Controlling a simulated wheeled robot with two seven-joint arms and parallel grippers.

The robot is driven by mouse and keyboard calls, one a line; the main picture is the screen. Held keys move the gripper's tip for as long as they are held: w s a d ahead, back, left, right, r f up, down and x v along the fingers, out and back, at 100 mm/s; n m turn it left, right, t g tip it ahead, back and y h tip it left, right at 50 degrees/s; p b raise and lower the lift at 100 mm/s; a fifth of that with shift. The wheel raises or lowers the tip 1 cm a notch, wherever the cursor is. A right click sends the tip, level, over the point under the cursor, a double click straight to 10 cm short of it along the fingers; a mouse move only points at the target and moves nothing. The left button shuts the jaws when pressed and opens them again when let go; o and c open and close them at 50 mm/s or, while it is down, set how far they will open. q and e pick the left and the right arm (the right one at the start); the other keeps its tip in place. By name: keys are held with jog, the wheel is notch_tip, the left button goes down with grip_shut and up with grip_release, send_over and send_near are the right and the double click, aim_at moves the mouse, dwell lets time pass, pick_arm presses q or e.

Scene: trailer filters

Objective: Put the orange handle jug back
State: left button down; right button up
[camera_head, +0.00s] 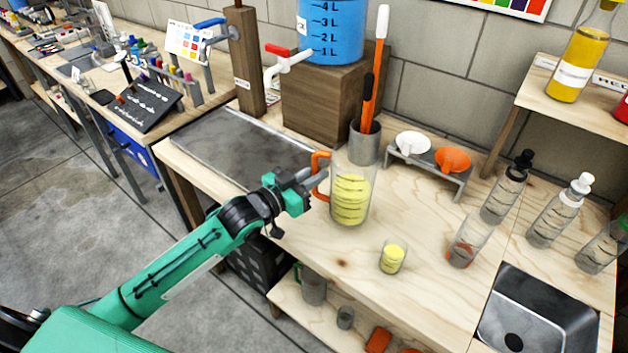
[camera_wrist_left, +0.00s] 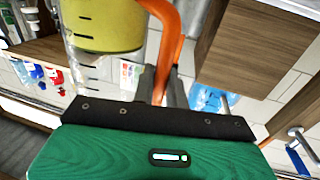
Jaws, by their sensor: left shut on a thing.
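The orange handle jug (camera_head: 352,192) is a clear vessel with dark level marks and yellow liquid inside. It is upright at the middle of the wooden bench in the head view, and I cannot tell whether its base touches the top. My left gripper (camera_head: 312,180) comes in from the left and is shut on its orange handle (camera_head: 320,172). In the left wrist view the handle (camera_wrist_left: 172,45) runs between the fingers (camera_wrist_left: 160,85), with the jug's yellow content (camera_wrist_left: 100,25) beside it. My right gripper is not in view.
A small beaker with yellow liquid (camera_head: 392,258) stands in front of the jug. A grey tool holder (camera_head: 364,142) is close behind it. A dark tray (camera_head: 240,150) lies left, and a sink (camera_head: 535,315) is at right. Several bottles stand near the sink. A lower shelf (camera_head: 300,310) holds vessels.

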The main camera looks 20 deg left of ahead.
pick_arm(q)
jog(key=shift+f, duration=0.85)
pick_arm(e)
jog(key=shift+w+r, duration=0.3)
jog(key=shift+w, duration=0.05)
pick_arm(q)
jog(key=shift+f, duration=0.15)
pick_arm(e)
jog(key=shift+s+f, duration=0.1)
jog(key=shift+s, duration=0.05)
pick_arm(q)
jog(key=c, duration=1.4)
grip_release()
